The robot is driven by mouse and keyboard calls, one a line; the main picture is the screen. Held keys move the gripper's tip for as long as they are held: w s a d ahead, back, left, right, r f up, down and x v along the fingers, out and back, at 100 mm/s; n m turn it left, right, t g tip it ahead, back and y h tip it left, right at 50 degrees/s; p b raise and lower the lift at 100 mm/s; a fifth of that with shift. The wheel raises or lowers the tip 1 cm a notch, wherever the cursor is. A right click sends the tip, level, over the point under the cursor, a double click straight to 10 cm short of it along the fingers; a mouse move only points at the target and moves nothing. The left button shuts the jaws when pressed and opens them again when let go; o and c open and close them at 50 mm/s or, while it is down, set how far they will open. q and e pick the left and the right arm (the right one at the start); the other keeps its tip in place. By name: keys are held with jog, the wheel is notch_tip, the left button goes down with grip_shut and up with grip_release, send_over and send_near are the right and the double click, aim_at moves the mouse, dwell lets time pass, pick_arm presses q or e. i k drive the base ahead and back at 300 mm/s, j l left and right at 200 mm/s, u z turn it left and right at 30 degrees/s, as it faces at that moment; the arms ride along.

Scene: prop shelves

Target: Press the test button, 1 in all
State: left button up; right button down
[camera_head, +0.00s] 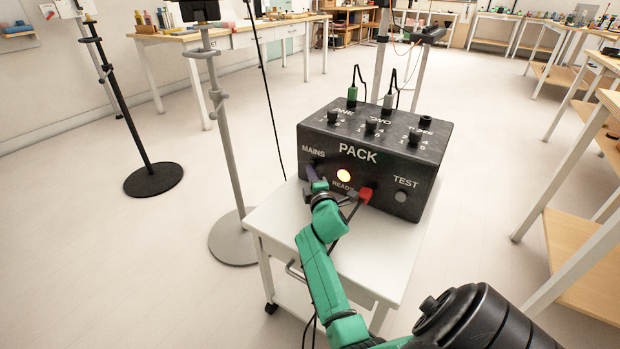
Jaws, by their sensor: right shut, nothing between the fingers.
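The black pack (385,148) stands on a white cart (384,262). Its front reads MAINS, PACK, READY and TEST. The round grey test button (401,196) is at the right of the front, below the word TEST, with nothing in front of it. My green right arm comes up from below, and my right gripper (312,174) is shut and empty at the left of the front, just under MAINS. I cannot tell whether it touches the panel. It partly hides the MAINS area. My left gripper is out of view.
A red plug (366,194) with a dark cable sits in the front between my gripper and the test button. Green (352,94) and grey (389,101) plugs stand on top beside knobs.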

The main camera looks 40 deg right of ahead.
aim_at(400, 196)
jog(key=k+j, duration=0.15)
jog(key=j, duration=0.15)
jog(key=k+j, duration=0.15)
jog(key=j, duration=0.15)
jog(key=k+j, duration=0.35)
jog(key=k+z, duration=0.05)
jog(key=k, duration=0.05)
